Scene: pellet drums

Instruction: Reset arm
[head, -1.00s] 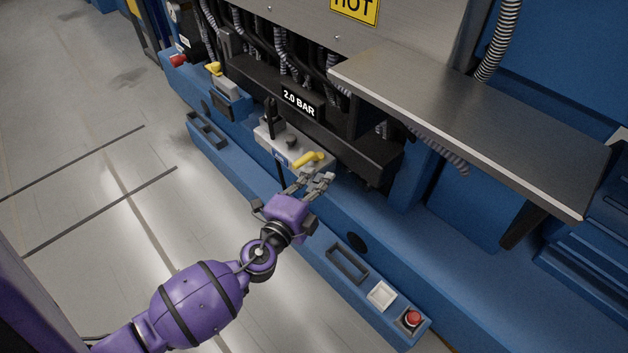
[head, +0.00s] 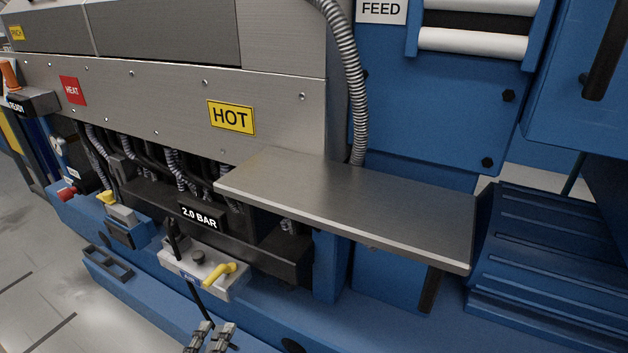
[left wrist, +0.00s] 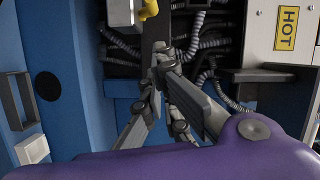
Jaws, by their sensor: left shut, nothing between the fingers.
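My left gripper (head: 209,338) shows at the bottom edge of the head view, with only its fingers in the picture. It is below the yellow valve handle (head: 219,274) on the grey valve block (head: 190,266), apart from it. In the left wrist view my left gripper (left wrist: 160,52) is shut with nothing between its fingers, and the yellow handle (left wrist: 148,8) shows at the top edge. My right gripper is in neither view.
A black rail with a "2.0 BAR" display (head: 202,216) runs above the valve block. A steel shelf (head: 350,205) juts out to the right, under a "HOT" sign (head: 231,117). Ribbed hoses (head: 174,172) hang behind. Open floor (head: 60,315) lies at lower left.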

